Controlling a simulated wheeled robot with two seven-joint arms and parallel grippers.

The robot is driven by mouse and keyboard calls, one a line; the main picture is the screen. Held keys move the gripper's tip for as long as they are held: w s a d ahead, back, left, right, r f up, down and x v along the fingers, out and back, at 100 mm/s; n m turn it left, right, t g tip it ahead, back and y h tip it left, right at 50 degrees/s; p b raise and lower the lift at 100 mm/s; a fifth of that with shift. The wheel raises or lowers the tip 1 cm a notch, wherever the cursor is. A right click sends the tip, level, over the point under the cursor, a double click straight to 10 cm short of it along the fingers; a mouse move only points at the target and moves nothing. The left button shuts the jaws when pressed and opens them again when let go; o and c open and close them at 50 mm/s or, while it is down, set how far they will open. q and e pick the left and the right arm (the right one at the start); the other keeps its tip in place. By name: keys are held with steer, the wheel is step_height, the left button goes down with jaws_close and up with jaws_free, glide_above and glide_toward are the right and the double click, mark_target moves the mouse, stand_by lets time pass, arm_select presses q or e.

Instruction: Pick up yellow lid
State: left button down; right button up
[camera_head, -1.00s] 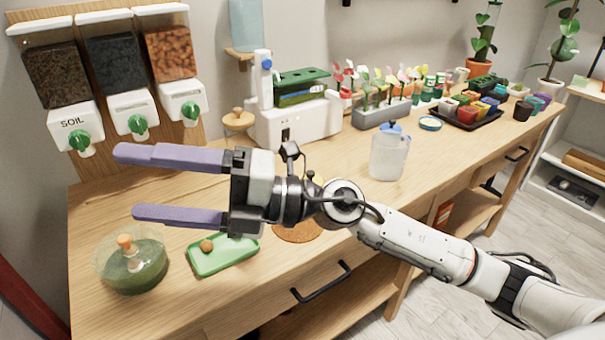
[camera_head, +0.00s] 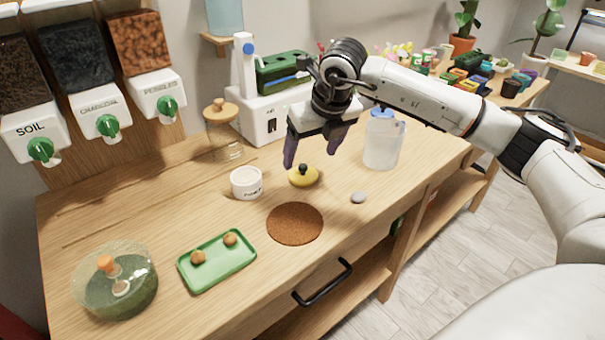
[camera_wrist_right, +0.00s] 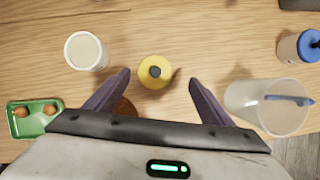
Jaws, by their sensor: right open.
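The yellow lid (camera_head: 303,176) lies on the wooden worktop and has a dark knob on top. It also shows in the right wrist view (camera_wrist_right: 155,72), ahead of and between the fingertips. My right gripper (camera_head: 312,158) points down above the worktop close to the lid; in the wrist view its purple fingers (camera_wrist_right: 160,80) are spread apart with nothing between them touching. The gripper is open and empty. My left gripper is in neither view.
A brown round mat (camera_head: 295,223), a grey stone (camera_head: 358,197) and a green tray (camera_head: 217,262) lie nearer the front edge. A glass terrarium (camera_head: 118,283) stands front left.

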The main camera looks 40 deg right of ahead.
mark_target(304, 167)
steer(key=x, duration=0.3)
steer(key=a+p+x, duration=0.1)
steer(key=x, duration=0.1)
steer(key=shift+f, duration=0.4)
steer(key=c, duration=1.2)
steer(key=shift+r, duration=0.15)
